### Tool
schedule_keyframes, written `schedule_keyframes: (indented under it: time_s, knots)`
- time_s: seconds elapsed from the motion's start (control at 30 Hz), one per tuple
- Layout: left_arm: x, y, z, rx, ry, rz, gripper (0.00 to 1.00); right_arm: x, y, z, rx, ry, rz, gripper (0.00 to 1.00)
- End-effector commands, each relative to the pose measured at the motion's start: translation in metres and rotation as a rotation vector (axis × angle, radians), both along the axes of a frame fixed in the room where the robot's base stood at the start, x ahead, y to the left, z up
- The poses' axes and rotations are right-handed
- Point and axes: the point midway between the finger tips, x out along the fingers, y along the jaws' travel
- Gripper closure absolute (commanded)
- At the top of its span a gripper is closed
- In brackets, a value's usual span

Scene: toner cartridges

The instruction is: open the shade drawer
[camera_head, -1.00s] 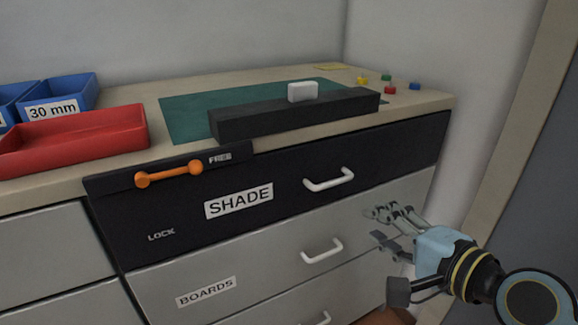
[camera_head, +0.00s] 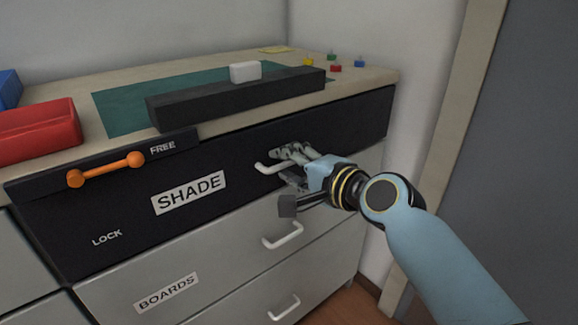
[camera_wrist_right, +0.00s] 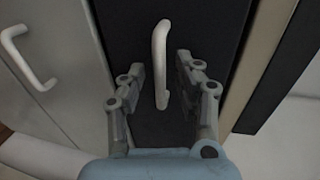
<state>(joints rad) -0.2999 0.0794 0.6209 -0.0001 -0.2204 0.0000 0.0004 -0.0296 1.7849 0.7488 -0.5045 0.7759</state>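The shade drawer (camera_head: 115,210) is the black top drawer with a white SHADE label (camera_head: 189,193). It looks shut, its front in line with the cabinet. Its white bar handle (camera_head: 266,168) is partly hidden by my right gripper (camera_head: 287,167) in the head view. In the right wrist view the handle (camera_wrist_right: 160,62) lies between the two fingers of my right gripper (camera_wrist_right: 158,85), with a gap to each side. The gripper is open. An orange latch bar (camera_head: 105,169) sits on the drawer's upper left, between the words FREE and LOCK, its right end near FREE. My left gripper is not in view.
A grey drawer labelled BOARDS (camera_head: 167,291) with its own handle (camera_head: 283,236) is below. A wall is on the right.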

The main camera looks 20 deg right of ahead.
Motion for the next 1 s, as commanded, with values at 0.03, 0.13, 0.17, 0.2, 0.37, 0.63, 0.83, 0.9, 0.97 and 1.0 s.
schedule_keyframes:
  time_s: [0.03, 0.13, 0.17, 0.2, 0.37, 0.63, 0.83, 0.9, 0.97, 1.0]
  knots:
    - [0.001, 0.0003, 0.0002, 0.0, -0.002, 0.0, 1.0, 0.0, 0.0001, 0.0, 0.0, 0.0, 0.0, 0.67]
    - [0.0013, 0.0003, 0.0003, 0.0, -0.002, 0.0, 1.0, -0.0002, 0.0, 0.0, 0.0, 0.0, 0.0, 0.67]
    - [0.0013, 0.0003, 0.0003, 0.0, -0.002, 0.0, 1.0, -0.0003, -0.0001, 0.0001, 0.0, 0.0, 0.0, 0.7]
    - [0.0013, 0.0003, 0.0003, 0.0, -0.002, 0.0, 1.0, -0.0003, -0.0001, 0.0, 0.0, 0.0, 0.0, 0.75]
    - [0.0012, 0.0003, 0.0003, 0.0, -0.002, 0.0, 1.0, -0.0004, -0.0001, -0.0001, 0.0, 0.0, 0.0, 0.96]
    - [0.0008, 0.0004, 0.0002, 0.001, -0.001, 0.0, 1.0, -0.0005, -0.0002, -0.0003, 0.001, 0.001, 0.0, 1.0]
    - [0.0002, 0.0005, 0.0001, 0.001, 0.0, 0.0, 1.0, -0.0007, -0.0002, -0.0005, 0.001, 0.001, 0.0, 1.0]
    - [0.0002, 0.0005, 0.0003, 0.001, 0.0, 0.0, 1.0, -0.001, -0.0004, -0.0005, 0.001, 0.001, 0.0, 1.0]
    - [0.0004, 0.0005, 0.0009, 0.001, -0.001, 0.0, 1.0, -0.0017, -0.0006, -0.0005, 0.0, 0.002, 0.0, 1.0]
    - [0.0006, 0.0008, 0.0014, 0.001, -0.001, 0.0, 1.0, -0.0028, -0.0009, -0.0006, 0.0, 0.002, 0.0, 1.0]
